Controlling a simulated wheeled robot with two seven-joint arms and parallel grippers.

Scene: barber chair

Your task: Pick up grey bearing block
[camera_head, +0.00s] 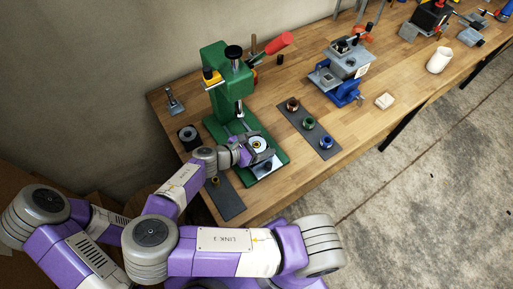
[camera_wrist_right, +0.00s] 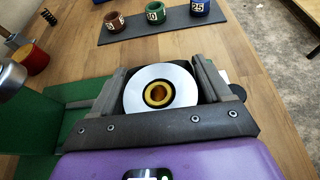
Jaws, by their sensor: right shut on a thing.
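My right gripper (camera_head: 257,146) is over the front of the green press base. In the right wrist view its two grey fingers (camera_wrist_right: 160,85) are shut on the sides of the grey bearing block. The bearing block shows as a white round face (camera_wrist_right: 182,76) with a brass ring around a dark hole; it also shows in the head view (camera_head: 259,145). The fingers hide most of its grey sides. I cannot tell whether its underside touches anything. My left gripper is not in view.
The green press (camera_head: 228,80) with a red handle stands just behind the gripper. A dark mat (camera_head: 309,133) with three numbered rings lies to its right. Another dark strip (camera_head: 229,201) lies near the front edge. A blue vise (camera_head: 345,93) stands farther back.

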